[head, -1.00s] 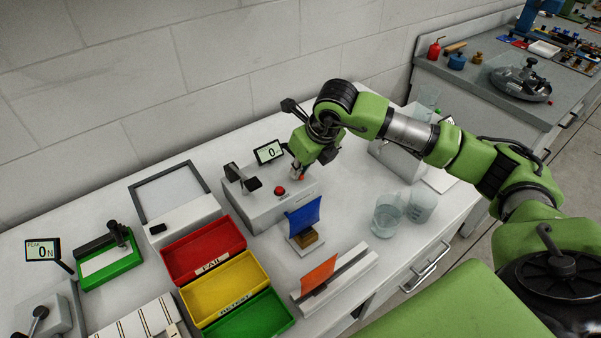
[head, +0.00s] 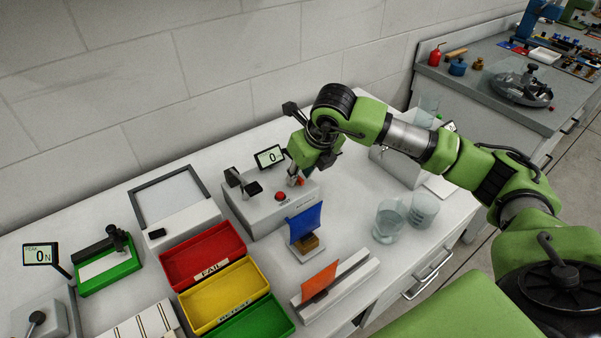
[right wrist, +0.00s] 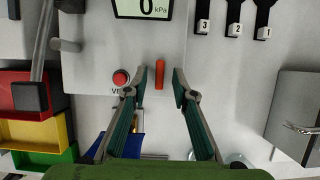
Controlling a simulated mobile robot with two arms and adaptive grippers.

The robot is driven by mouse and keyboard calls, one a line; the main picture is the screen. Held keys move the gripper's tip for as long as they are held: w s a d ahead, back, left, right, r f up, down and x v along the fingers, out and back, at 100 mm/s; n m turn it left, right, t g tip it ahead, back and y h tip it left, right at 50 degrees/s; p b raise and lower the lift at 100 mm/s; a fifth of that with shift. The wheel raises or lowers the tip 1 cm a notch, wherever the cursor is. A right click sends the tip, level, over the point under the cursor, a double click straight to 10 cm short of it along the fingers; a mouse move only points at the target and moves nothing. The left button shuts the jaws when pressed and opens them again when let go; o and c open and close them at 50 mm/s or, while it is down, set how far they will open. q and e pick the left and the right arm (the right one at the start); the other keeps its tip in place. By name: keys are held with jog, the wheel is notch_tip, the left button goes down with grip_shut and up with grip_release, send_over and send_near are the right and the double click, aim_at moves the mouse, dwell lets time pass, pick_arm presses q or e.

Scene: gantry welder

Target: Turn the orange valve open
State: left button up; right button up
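The orange valve (right wrist: 159,75) is a small bar handle on the front part of a grey box (head: 268,212) with a kPa display. In the right wrist view the bar points up and down the picture. In the head view the valve (head: 301,182) is partly hidden by my right gripper. My right gripper (right wrist: 160,84) is open, with one finger on each side of the valve and a visible gap to both. In the head view my right gripper (head: 296,177) is just over the box's right end. My left gripper is not in view.
A red button (right wrist: 121,77) sits left of the valve on the box. A blue flag-like piece (head: 305,224) on a small stand is in front. Two glass beakers (head: 388,222) stand to the right. Red, yellow and green bins (head: 204,255) are at left.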

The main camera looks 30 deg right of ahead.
jog(key=v, duration=1.2)
dwell(0.3)
